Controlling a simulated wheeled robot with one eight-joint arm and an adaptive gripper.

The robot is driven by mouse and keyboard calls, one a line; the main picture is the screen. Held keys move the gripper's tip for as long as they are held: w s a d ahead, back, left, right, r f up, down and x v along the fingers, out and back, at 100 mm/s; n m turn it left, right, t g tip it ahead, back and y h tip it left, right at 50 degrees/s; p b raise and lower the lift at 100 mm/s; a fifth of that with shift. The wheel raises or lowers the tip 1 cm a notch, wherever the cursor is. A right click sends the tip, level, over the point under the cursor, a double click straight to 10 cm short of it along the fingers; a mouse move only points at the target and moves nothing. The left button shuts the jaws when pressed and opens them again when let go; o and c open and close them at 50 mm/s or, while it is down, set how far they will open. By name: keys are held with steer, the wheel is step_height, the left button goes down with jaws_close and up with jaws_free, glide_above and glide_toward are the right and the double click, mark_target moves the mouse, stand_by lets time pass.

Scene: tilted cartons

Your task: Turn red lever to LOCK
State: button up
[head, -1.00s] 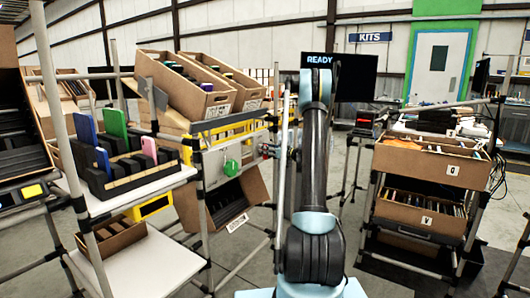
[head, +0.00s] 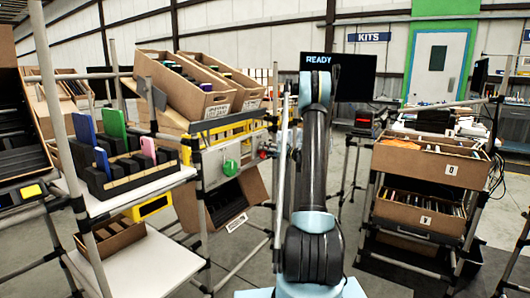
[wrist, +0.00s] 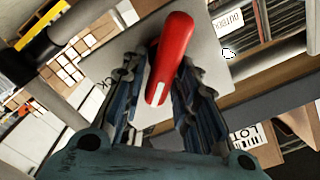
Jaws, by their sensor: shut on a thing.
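The red lever (wrist: 168,62) has a white stripe on its near end and shows in the wrist view against a pale grey plate (wrist: 208,52). My gripper (wrist: 157,78) has its ribbed blue-grey fingers on both sides of the lever, shut on it. In the head view the pale panel (head: 213,162) with a green round knob (head: 231,168) stands left of my arm. The lever and my fingers are small and mostly hidden there, at the panel's right edge. Part of a printed label ending in "CK" shows left of the fingers in the wrist view.
Open cartons (head: 188,82) are tilted on the rack above the panel, and another carton (head: 228,205) hangs below it. A shelf (head: 150,262) stands at the left. A cart with cartons (head: 425,165) stands at the right. A dark screen (head: 355,82) reads READY.

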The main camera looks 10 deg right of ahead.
steer(key=m, duration=0.3)
steer(key=f+m, duration=0.1)
steer(key=m, duration=0.1)
steer(key=shift+w+d+m, duration=0.3)
steer(key=shift+d, duration=0.05)
steer(key=shift+f+m, duration=0.2)
steer(key=shift+m, duration=0.7)
steer(key=shift+f+m, duration=0.2)
steer(key=shift+m, duration=0.7)
steer(key=o, duration=0.8)
steer(key=shift+f, duration=0.1)
steer(key=v, duration=1.1)
steer(key=shift+s+d, duration=0.25)
steer(key=shift+d, duration=0.1)
